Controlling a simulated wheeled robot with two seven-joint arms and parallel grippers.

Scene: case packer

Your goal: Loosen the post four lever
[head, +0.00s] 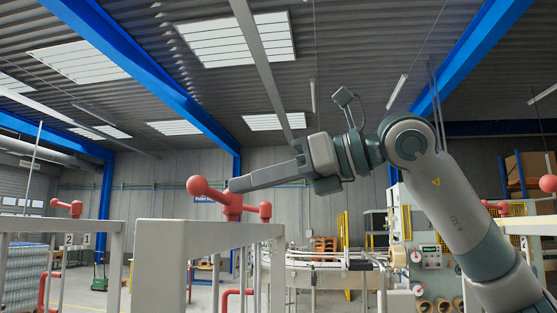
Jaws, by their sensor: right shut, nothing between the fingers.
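A red clamp lever (231,204) sits on top of the pale grey post (183,250) in the middle. It has a round ball end (197,186) on the left and a smaller knob on the right. No number shows on this post, so I cannot tell whether it is post four. My right gripper (235,187) is shut and empty. Its long fingers come in from the right, with the tips at the lever's arm behind the ball. I cannot tell whether they touch it. My left gripper is out of view.
Another red lever (68,207) stands on a frame at the left, near plates marked 2 and 1. A further red lever (495,205) is at the right edge. A round conveyor (325,265) and a control panel (432,257) stand behind.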

